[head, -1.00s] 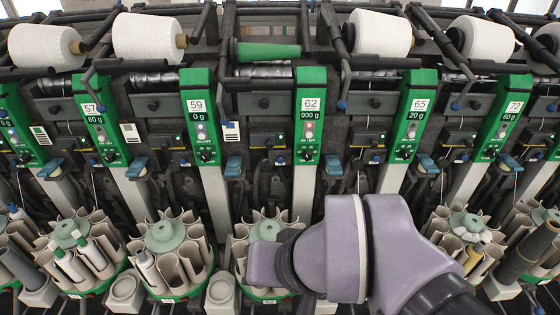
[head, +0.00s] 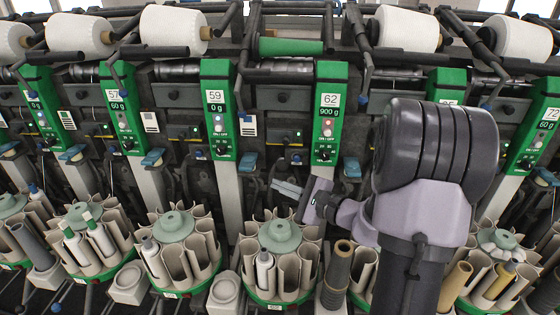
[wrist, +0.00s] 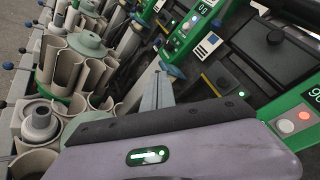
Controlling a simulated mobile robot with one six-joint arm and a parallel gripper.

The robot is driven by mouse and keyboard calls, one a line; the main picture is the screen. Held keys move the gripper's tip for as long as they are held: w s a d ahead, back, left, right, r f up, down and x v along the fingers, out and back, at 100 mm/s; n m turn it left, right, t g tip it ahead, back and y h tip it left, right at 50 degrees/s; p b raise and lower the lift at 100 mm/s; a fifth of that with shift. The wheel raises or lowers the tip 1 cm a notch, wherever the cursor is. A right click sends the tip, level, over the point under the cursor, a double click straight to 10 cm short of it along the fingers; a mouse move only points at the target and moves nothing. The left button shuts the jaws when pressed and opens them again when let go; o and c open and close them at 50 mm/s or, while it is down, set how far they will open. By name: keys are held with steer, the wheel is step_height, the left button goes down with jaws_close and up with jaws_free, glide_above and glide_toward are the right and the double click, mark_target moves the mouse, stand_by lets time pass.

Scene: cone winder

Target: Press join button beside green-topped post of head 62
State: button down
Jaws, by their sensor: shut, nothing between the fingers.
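The green-topped post of head 62 (head: 330,90) stands right of centre in the head view, with a 900 g display, a white and a red light, and a black knob. A dark box with small lights (head: 297,133) is just left of it. In the wrist view, the post's panel (wrist: 295,122) is cut off at the right edge, and a dark box with a yellow patch and green light (wrist: 213,86) is left of it. My gripper (head: 286,188) is shut and empty, pointing left below the panel, in front of the machine. It also shows in the wrist view (wrist: 157,90). I cannot tell any contact.
Head 59's post (head: 216,110) stands to the left. A round magazine of tubes (head: 281,236) is below my gripper, with a brown tube (head: 337,262) beside it. White yarn cones (head: 176,30) line the top. My arm covers much of head 65.

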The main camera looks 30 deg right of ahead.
mark_target(297, 159)
steer(key=d+f+m+t+h, duration=0.1)
steer(key=d+f+m+h, duration=0.1)
steer(key=d, duration=0.3)
steer(key=shift+w+d+f, duration=0.15)
steer(key=shift+d+f, duration=0.15)
steer(key=shift+f, duration=0.15)
steer(key=w+d+p, duration=0.1)
steer(key=w+d, duration=0.4)
steer(key=w, duration=0.2)
steer(key=shift+p, duration=0.35)
steer(key=shift+w+d, duration=0.1)
steer(key=shift+w, duration=0.05)
stand_by(1.4)
steer(key=shift+w+d, duration=0.2)
steer(key=shift+w, duration=0.05)
